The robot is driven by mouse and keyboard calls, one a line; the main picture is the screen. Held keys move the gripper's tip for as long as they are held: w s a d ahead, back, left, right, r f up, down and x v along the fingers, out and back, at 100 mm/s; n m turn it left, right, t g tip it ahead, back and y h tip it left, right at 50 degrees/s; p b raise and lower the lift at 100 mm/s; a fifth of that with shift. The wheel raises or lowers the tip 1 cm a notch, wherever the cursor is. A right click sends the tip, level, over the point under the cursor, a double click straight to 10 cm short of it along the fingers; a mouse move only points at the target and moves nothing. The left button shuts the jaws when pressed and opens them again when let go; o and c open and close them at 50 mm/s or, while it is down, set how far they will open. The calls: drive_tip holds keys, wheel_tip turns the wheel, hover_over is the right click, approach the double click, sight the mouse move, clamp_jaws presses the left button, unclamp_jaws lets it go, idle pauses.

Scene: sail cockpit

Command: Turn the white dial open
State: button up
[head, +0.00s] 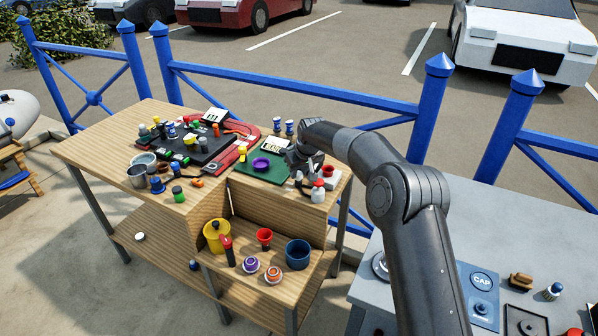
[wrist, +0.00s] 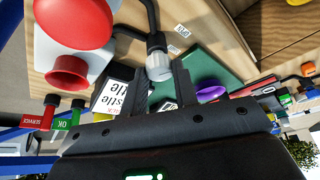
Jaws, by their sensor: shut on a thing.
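The white dial (wrist: 159,66) is a short ribbed knob on the end of a bent black pipe (wrist: 152,25) in the wrist view. My gripper (wrist: 157,68) has one finger on each side of the dial and is shut on it. In the head view my gripper (head: 306,163) is at the right end of the wooden bench top, next to a green mat. I cannot make out the dial there, behind my gripper. How far the dial is turned cannot be told.
The green mat (head: 258,167) holds a purple ring (head: 261,163). A black tray (head: 195,145) with several small items lies left. Blue railings run behind.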

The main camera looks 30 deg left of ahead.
drive_tip(key=shift+n, duration=0.6)
drive_tip(key=o, duration=1)
drive_tip(key=v, duration=1)
drive_tip(key=shift+d+r, duration=0.2)
drive_tip(key=shift+r, duration=0.15)
drive_tip(key=shift+w+r, duration=0.1)
